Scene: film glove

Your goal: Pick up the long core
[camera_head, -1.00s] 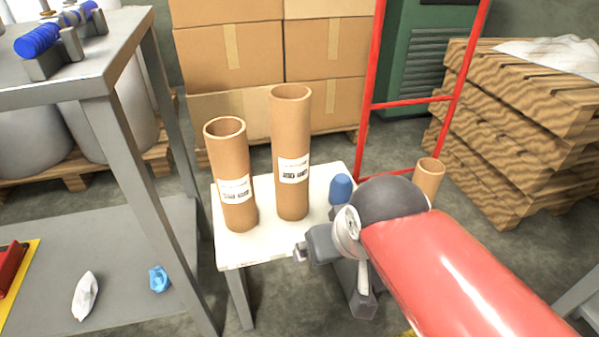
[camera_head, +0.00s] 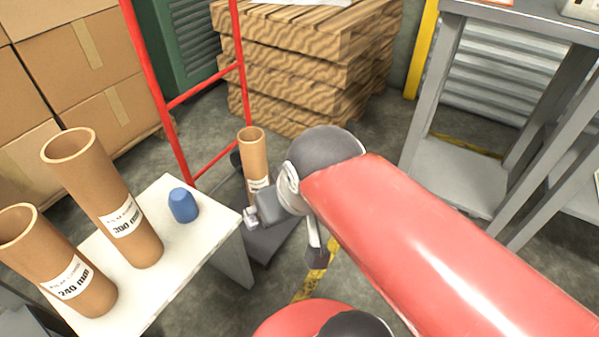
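The longer cardboard core (camera_head: 105,198) stands upright on a small white table at the left. Its label seems to read 390 mm or 300 mm. A shorter core (camera_head: 52,262), labelled 240 mm, stands to its left, apart from it. A third core (camera_head: 254,165) stands by the red hand truck, partly hidden behind my wrist. My gripper (camera_head: 251,217) is right of the white table, well away from the long core. I see nothing held in it, but its fingers are too small and turned to tell their opening.
A blue cylindrical object (camera_head: 183,205) stands on the white table (camera_head: 190,247), right of the long core. The red hand truck (camera_head: 200,92) stands behind. Stacked cartons (camera_head: 75,45) are at the back left, wooden pallets (camera_head: 300,60) at the back. A grey metal stand (camera_head: 440,175) is at the right.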

